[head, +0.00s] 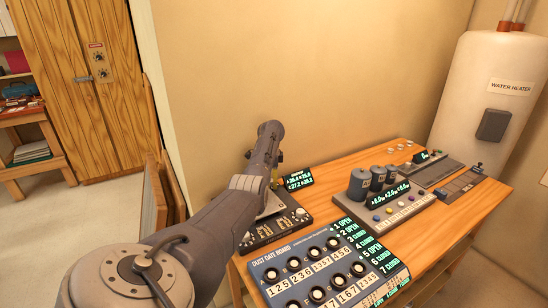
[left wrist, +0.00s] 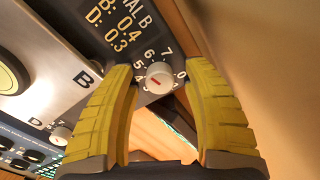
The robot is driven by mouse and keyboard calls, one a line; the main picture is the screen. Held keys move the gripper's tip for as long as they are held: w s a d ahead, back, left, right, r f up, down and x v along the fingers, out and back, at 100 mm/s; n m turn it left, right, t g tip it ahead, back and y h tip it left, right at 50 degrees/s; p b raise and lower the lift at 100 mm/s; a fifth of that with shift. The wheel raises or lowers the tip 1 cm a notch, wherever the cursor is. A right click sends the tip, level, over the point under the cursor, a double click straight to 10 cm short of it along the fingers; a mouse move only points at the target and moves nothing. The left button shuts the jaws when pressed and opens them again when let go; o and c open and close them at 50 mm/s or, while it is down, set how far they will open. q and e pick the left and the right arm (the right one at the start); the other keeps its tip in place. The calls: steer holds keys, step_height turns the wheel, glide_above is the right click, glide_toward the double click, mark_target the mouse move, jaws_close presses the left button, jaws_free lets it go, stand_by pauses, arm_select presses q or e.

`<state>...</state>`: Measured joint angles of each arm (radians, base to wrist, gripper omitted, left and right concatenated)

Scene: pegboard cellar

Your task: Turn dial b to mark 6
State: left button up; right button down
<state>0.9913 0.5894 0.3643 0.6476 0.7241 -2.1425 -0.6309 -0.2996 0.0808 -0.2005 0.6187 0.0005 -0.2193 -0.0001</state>
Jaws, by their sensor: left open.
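A small white dial (left wrist: 159,77) with a short red mark sits on a dark plate with numbers around it in the left wrist view. The 7, 6 and 5 read clearly on its upper side. I cannot tell which number the red mark points at. A display (left wrist: 115,22) above it reads "B: 0.4" and "D: 0.3" under a partly cut-off "DIAL B" line. My left gripper (left wrist: 160,70) is open, with one yellow finger on each side of the dial. In the head view, my left arm hides the dial above the dial panel (head: 257,240). My right gripper is not in view.
A blue dust gate board (head: 297,257) with several knobs stands at the table's front. A grey box with dark cylinders (head: 361,183) and buttons is to its right. A wall runs behind the wooden table (head: 335,185); a water heater (head: 490,95) stands at the right.

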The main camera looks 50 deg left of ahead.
arm_select(q)
steer(key=n, duration=0.6)
steer(key=shift+n, duration=0.3)
step_height(320, 180, up, 18)
steer(key=w+d+m, duration=0.1)
steer(key=w+m, duration=0.1)
steer(key=shift+d+f+t, duration=0.2)
steer(key=shift+t, duration=0.1)
stand_by(0.4)
steer(key=f+n, duration=0.2)
steer(key=f, duration=0.3)
steer(key=s+a+f+n, duration=0.1)
steer(key=f+n, duration=0.1)
steer(key=f, duration=0.4)
steer(key=s+f+n, duration=0.1)
steer(key=f+n, duration=0.1)
steer(key=f, duration=0.4)
steer(key=shift+a+f+g, duration=0.25)
steer(key=shift+a+g, duration=0.05)
steer(key=shift+g, duration=0.1)
steer(key=shift+o, duration=0.2)
